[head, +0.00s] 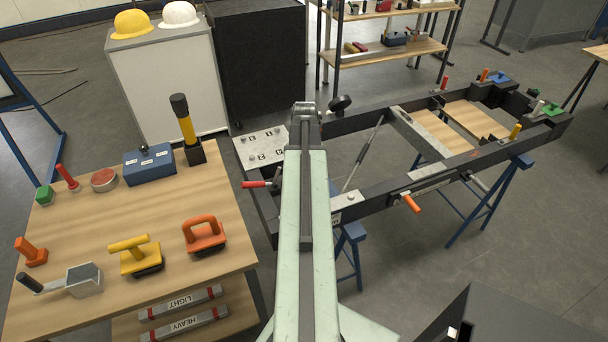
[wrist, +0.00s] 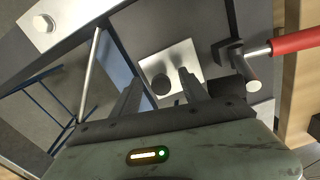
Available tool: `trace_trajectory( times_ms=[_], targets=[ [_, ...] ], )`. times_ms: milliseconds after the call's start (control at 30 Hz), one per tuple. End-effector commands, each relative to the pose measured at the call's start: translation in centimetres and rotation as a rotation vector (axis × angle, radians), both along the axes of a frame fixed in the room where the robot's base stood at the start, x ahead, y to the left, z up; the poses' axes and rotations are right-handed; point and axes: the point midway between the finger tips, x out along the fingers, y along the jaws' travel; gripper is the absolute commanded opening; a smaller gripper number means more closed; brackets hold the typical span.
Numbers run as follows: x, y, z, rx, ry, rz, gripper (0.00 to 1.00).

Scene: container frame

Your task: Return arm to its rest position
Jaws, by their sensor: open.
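My arm (head: 306,200) reaches up the middle of the head view, over the near left end of the dark container frame (head: 375,198). My gripper is hidden behind the arm there. In the wrist view my gripper (wrist: 160,78) is open, with its two fingers apart and nothing held between them. Beyond the fingers lies a light metal plate (wrist: 180,57) with a dark round spot. A red-handled clamp (wrist: 292,44) is to the right of the right finger, apart from it as far as I can see.
A wooden table (head: 95,218) at left holds orange and yellow handled tools, a blue box (head: 150,166) and a yellow-black torch-like tool (head: 186,124). Blue trestles (head: 488,205) carry the frame. A white cabinet (head: 168,80) and a shelf (head: 392,52) stand behind. Open floor shows at right.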

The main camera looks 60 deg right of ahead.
Motion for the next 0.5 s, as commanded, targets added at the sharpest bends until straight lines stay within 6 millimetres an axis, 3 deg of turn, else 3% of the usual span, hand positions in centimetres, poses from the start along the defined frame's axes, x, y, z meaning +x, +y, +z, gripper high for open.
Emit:
trace_trajectory(
  times_ms=[33, 300, 500],
  targets=[
    [0.0, 0.0, 1.4, 0.000, 0.000, 0.000, 0.52],
    [0.1, 0.0, 6.3, 0.000, 0.000, 0.000, 0.52],
    [0.1, 0.0, 6.9, 0.000, 0.000, 0.000, 0.52]
  ],
)
